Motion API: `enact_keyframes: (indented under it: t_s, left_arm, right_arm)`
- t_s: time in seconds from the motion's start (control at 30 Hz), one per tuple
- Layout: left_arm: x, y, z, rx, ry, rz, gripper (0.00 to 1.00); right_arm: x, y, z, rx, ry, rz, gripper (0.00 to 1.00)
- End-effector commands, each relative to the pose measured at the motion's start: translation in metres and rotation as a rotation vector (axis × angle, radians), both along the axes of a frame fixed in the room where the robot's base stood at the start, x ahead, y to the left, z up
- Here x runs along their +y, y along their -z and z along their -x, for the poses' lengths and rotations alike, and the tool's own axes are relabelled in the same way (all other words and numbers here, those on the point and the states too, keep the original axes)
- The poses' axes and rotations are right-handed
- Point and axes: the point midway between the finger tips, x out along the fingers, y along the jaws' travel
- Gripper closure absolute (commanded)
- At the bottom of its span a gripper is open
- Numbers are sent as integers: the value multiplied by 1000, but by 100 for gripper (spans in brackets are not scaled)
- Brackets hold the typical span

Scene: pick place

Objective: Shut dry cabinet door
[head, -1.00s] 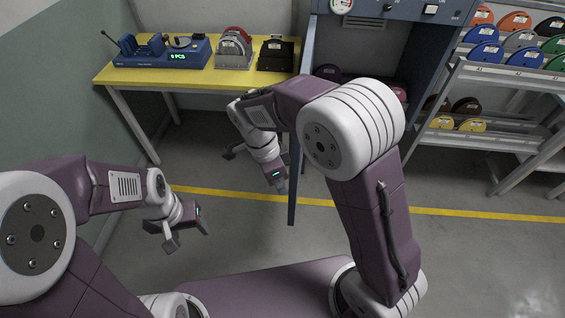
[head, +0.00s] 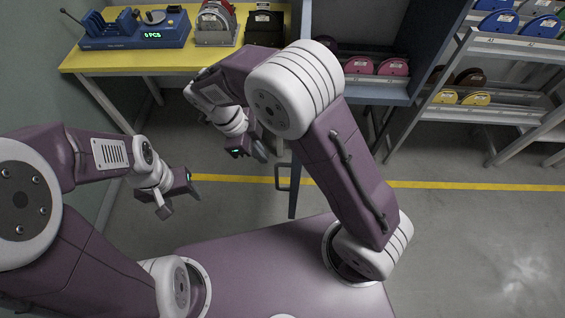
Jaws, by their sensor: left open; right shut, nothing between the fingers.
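The blue-grey dry cabinet (head: 385,95) stands at the top centre, its front open and pinkish reels (head: 391,67) on a shelf inside. Its door (head: 295,188) stands wide open, seen nearly edge-on, reaching out toward me. A bar handle (head: 279,177) shows on the door's left side. My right gripper (head: 259,153) is shut and empty, to the left of the door and a little above the handle in the picture. My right arm hides part of the door and cabinet. My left gripper (head: 181,202) is open and empty, further left over the floor.
A yellow-topped bench (head: 110,61) at the back left holds a blue device (head: 135,30) and reel holders (head: 216,25). A grey rack (head: 500,116) with coloured reels stands at the right. The floor at the right (head: 470,240) is clear.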

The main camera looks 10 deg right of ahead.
Motion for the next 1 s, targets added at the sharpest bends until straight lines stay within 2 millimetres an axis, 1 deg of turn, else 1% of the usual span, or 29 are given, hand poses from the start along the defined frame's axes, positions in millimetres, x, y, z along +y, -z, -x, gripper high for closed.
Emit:
enact_keyframes:
  t_s: [0.03,0.23,0.3,0.4,0.5,0.6,1.0]
  left_arm:
    - [0,2,0,0,0,0,39]
    - [0,4,0,0,0,0,39]
    - [0,0,0,0,0,0,39]
    - [0,-2,0,0,0,0,39]
    - [0,-3,0,0,0,0,39]
    - [0,-3,0,0,0,0,39]
    - [0,-2,0,0,0,0,39]
  right_arm:
    - [-5,11,2,4,1,3,100]
    - [-20,51,7,4,0,2,100]
    - [-32,47,11,1,1,1,100]
    - [-45,48,15,1,1,1,100]
    - [-53,48,17,0,1,0,100]
    - [-56,48,19,0,-1,0,100]
    - [-59,49,18,0,-8,0,100]
